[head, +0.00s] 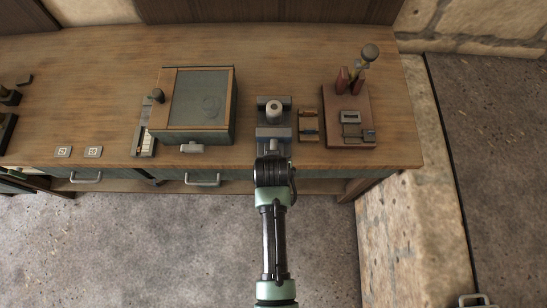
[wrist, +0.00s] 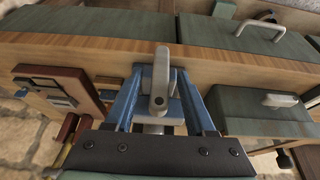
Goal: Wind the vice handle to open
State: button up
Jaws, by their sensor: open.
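The vice (head: 273,128) is a grey metal block at the front edge of the bench, with a pale round piece at its top. Its handle shows in the wrist view as a grey bar (wrist: 162,72), roughly upright in the picture with a rounded end. My gripper (wrist: 160,80) has two blue fingers, one on each side of the handle. The fingers are open, with a visible gap to the bar. In the head view my wrist (head: 273,172) is in front of the vice and hides the handle and fingers.
A glass-topped box (head: 197,105) stands left of the vice. A small wooden block (head: 309,125) and a reddish board with fittings (head: 348,125) stand close on the right. Drawer handles (head: 203,180) stick out below the bench top.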

jog(key=v, duration=1.2)
jog(key=shift+b, duration=0.45)
